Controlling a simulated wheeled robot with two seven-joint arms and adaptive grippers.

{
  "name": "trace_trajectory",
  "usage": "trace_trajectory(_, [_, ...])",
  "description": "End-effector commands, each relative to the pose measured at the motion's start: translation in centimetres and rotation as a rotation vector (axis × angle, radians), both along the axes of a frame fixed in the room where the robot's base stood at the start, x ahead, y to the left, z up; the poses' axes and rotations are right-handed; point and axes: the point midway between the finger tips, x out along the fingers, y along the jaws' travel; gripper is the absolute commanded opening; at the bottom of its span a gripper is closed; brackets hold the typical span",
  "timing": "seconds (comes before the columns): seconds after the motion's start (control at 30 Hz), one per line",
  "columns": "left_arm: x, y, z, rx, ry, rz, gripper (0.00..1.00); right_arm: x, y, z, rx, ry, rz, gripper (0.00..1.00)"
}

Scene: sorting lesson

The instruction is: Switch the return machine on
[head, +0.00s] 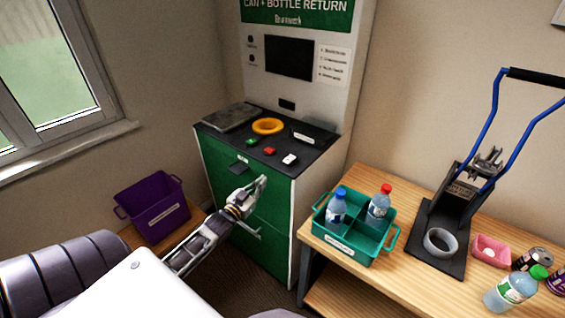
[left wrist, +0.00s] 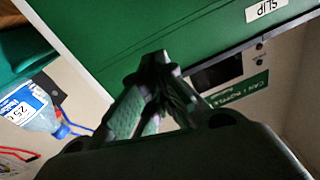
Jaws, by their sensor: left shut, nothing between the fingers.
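The return machine (head: 218,172) has a green front, a dark counter top and a white upright panel with a dark screen (head: 289,58). On its counter are a green control (head: 252,141), a red control (head: 270,151), a small white block-like control (head: 289,159) and a yellow ring (head: 267,126). My left gripper (head: 262,181) is shut and empty, in front of the green front and below the counter edge. In the left wrist view its closed fingers (left wrist: 158,62) lie in front of the green front (left wrist: 130,30), with a "SLIP" label at upper right. I cannot tell whether they touch it. My right gripper is not in view.
A wooden table (head: 394,270) at right holds a teal crate (head: 345,250) with two bottles, a blue-handled crusher (head: 455,190), a pink bowl (head: 490,250), cans and a green-capped bottle (head: 513,289). A purple bin (head: 153,208) stands left of the machine, below the window.

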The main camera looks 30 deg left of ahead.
Motion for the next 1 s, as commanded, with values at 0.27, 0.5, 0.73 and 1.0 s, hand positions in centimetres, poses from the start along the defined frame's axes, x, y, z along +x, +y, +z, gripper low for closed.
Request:
trace_trajectory(0.27, [-0.1,-3.0,7.5,-0.087,-0.192,-0.077,0.0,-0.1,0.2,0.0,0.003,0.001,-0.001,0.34])
trace_trajectory(0.5, [-0.7,-3.3,9.1,-0.147,-0.265,-0.108,0.0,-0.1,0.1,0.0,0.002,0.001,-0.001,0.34])
trace_trajectory(0.73, [-0.7,-3.3,9.3,-0.173,-0.272,-0.117,0.0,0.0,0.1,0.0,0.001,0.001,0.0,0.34])
trace_trajectory(1.0, [-0.7,-3.3,9.2,-0.172,-0.271,-0.116,0.0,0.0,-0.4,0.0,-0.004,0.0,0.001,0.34])
